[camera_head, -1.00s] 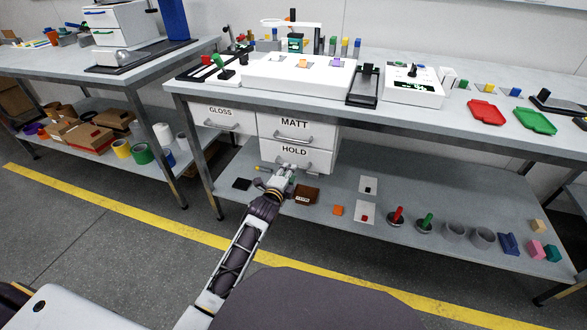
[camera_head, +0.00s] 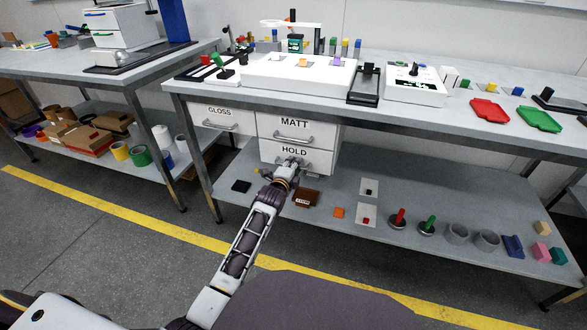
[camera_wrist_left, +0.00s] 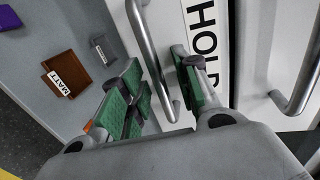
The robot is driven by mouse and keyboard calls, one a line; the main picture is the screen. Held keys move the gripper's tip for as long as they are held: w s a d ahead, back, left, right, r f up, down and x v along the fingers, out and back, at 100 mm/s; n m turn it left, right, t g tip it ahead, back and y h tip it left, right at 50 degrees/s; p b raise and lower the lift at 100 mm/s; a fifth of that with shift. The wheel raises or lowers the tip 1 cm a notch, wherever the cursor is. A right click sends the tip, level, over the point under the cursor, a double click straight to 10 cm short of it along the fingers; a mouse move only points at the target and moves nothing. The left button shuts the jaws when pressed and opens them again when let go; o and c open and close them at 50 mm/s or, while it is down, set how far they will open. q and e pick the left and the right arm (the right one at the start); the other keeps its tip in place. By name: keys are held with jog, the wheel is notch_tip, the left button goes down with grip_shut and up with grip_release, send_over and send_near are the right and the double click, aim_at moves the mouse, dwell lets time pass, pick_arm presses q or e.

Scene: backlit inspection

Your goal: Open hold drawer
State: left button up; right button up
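The HOLD drawer (camera_head: 270,157) is the lower white drawer under the bench, below the MATT drawer (camera_head: 268,126). Its front looks level with the one above, so it appears closed. My left gripper (camera_head: 294,163) is at the drawer's front and covers part of its grey bar handle. In the left wrist view the HOLD label shows sideways and the bar handle (camera_wrist_left: 150,50) runs between the green-padded fingers of my left gripper (camera_wrist_left: 164,88). The fingers are apart, with gaps beside the bar; I cannot tell whether either touches it. My right gripper is not in view.
The GLOSS drawer (camera_head: 210,116) is at the left. A brown MATT-labelled tray (camera_wrist_left: 66,74) and a dark square (camera_head: 241,186) lie on the lower shelf (camera_head: 330,205). The MATT drawer's handle (camera_wrist_left: 305,65) is close beside my gripper. A bench leg (camera_head: 203,160) stands left.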

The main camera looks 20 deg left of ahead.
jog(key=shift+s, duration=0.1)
pick_arm(q)
grip_shut()
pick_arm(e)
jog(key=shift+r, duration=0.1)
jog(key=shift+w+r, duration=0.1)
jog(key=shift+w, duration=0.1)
pick_arm(q)
jog(key=shift+s, duration=0.1)
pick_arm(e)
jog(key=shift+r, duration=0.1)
